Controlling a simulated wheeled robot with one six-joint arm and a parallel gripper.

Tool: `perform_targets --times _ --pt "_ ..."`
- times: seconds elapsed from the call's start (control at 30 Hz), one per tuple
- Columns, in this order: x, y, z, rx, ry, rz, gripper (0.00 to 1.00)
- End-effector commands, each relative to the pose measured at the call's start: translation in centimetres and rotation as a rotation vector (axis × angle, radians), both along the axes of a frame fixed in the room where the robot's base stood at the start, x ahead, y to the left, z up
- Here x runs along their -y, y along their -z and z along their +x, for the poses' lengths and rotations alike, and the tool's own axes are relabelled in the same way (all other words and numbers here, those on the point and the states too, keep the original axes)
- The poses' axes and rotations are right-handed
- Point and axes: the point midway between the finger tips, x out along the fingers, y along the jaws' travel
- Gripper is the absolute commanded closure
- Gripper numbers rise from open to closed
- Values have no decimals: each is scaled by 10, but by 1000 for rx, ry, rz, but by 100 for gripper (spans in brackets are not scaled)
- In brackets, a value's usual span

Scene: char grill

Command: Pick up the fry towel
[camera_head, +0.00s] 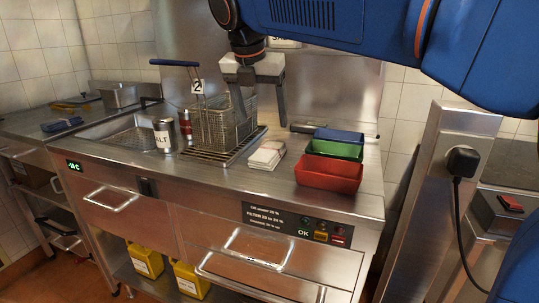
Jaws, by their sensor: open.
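A white folded stack (267,154), which looks like cloth or paper, lies on the steel counter right of the fry basket. A folded dark blue cloth (62,124) lies on the counter at the far left. I cannot tell for certain which one is the fry towel. My gripper (261,116) is open and points down, its fingers apart, with nothing seen between them. It is above the counter, over the right side of the fry basket and higher than the white stack.
The wire fry basket (222,124) with the "2" tag stands on a rack. A salt shaker (163,135) and a red bottle (185,125) are to its left. Red (329,176), green (335,150) and blue (339,135) trays stand at right. The front counter strip is clear.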

Motion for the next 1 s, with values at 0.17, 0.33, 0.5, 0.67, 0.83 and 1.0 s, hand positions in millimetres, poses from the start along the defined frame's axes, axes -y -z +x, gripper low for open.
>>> perform_targets --times 0.17,0.33,0.5,0.67,0.83,1.0 --pt "5 30 11 -1 2 -1 25" --pt "8 50 19 0 2 1 25" --pt "9 59 23 1 1 2 25" --pt "10 73 26 -1 2 0 25" --pt "13 96 33 -1 2 0 25" --pt "15 106 38 1 2 2 25"
